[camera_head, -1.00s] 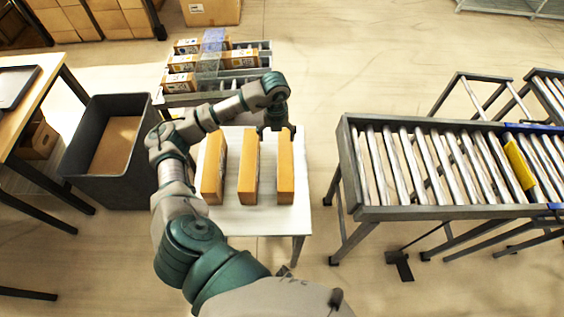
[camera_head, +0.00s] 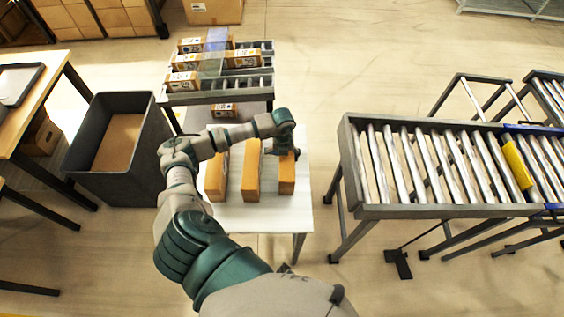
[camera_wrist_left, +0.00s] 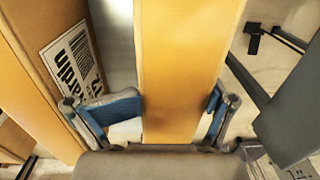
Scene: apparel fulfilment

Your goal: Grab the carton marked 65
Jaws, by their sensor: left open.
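Three orange-brown cartons stand in a row on a white table (camera_head: 265,219): a left carton (camera_head: 216,180), a middle carton (camera_head: 251,176) and a right carton (camera_head: 287,184). I cannot read the number 65 on any of them. My left gripper (camera_head: 285,154) is over the back part of the right carton. In the left wrist view my left gripper (camera_wrist_left: 174,103) is open, with its blue-padded fingers on either side of the right carton (camera_wrist_left: 182,50). A neighbouring carton with a white printed label (camera_wrist_left: 72,62) stands to the left there. My right gripper is not in view.
A sloped roller rack (camera_head: 215,97) with several cartons stands behind the table, and a small carton (camera_head: 224,110) lies at its front. A dark grey bin (camera_head: 80,150) stands left, a roller conveyor (camera_head: 450,212) right.

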